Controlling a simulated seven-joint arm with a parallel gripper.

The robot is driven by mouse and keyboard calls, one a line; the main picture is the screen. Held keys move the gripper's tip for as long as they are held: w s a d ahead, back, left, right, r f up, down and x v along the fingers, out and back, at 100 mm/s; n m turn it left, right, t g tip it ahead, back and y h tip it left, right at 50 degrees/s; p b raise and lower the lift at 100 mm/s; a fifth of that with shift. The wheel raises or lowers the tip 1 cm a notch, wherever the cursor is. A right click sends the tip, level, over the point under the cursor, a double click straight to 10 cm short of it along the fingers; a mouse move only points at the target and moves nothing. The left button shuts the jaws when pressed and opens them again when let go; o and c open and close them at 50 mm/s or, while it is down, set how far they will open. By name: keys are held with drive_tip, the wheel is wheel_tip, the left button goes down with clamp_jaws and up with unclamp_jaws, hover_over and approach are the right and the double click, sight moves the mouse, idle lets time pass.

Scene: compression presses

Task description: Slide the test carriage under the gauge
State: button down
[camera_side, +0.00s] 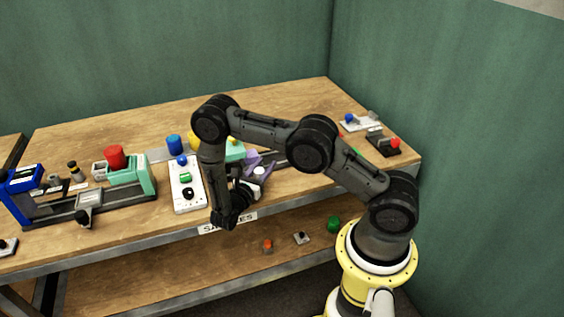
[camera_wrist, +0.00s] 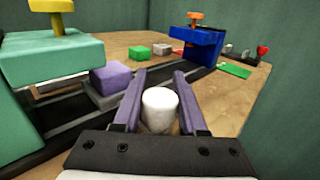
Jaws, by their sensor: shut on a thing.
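In the wrist view a purple block (camera_wrist: 110,78) sits on a low grey carriage (camera_wrist: 104,99) on a dark rail. A white cylindrical knob (camera_wrist: 160,108) stands beside the carriage, between the purple fingers of my gripper (camera_wrist: 160,100). My gripper is shut on this knob, which also shows in the side view (camera_side: 259,171). A teal press (camera_wrist: 50,62) with a yellow top stands left of the block. A blue press (camera_wrist: 197,45) with an orange top stands farther along the rail. I cannot tell which one is the gauge. My arm hides part of this station in the side view.
A white button panel (camera_side: 186,188) lies left of my gripper. Another rail station with a teal press (camera_side: 139,174) and a red cylinder (camera_side: 115,157) stands farther left. A green block (camera_wrist: 143,52) lies behind the rail. Small items lie on the lower shelf (camera_side: 200,260).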

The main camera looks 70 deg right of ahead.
drive_tip(key=w+a, duration=0.3)
drive_tip(key=shift+w+a, duration=0.35)
drive_tip(key=shift+a, duration=0.05)
drive_tip(key=shift+c, duration=2.3)
unclamp_jaws()
drive_tip(key=a, duration=1.3)
drive_tip(key=shift+a, duration=0.4)
